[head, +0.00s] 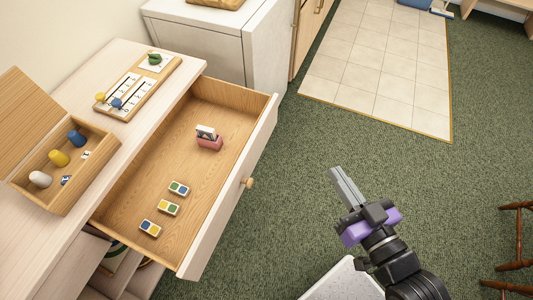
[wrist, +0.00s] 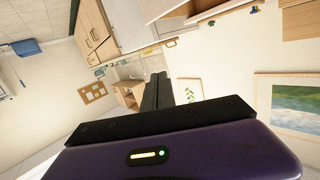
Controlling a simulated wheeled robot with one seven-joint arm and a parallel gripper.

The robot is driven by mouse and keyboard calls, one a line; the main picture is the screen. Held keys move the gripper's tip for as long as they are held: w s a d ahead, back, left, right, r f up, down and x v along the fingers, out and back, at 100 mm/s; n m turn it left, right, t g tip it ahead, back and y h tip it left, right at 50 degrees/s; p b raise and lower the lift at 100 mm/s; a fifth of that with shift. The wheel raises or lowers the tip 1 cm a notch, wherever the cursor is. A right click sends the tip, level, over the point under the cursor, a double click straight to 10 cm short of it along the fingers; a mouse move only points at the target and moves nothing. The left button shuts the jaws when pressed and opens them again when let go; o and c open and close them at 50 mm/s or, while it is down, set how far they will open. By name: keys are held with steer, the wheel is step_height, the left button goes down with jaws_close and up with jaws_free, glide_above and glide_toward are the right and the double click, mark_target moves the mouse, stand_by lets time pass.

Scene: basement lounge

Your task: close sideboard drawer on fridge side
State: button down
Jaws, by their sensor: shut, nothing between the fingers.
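The sideboard drawer (head: 159,166) is pulled far out of the light wood sideboard (head: 75,120), next to the white fridge (head: 212,42). Its front has a round wooden knob (head: 248,183). Inside the drawer lie several small tiles with coloured dots (head: 168,208) and a pink holder with cards (head: 208,142). My gripper (head: 337,173) is shut and empty, over the carpet to the right of the drawer, apart from the knob. In the wrist view its shut fingers (wrist: 157,92) point away into the room.
An open wooden box (head: 58,160) with coloured pegs and a game board (head: 140,86) sit on the sideboard top. Green carpet (head: 300,150) is clear between the drawer and my arm. A wooden chair (head: 517,240) stands at the far right.

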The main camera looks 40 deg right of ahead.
steer(key=w+d+f+m+g+y+b, duration=0.1)
steer(key=w+d+f+m+g+b, duration=0.2)
steer(key=w+d+f, duration=0.5)
steer(key=w+d+f+m+g+b, duration=0.1)
steer(key=w+d+f+m+b, duration=0.35)
steer(key=d+f, duration=0.6)
steer(key=y, duration=1.1)
glide_toward(260, 146)
steer(key=shift+t, duration=0.3)
steer(key=x, duration=0.6)
steer(key=shift+a+f, duration=0.1)
steer(key=shift+a, duration=0.25)
steer(key=shift+w, duration=0.1)
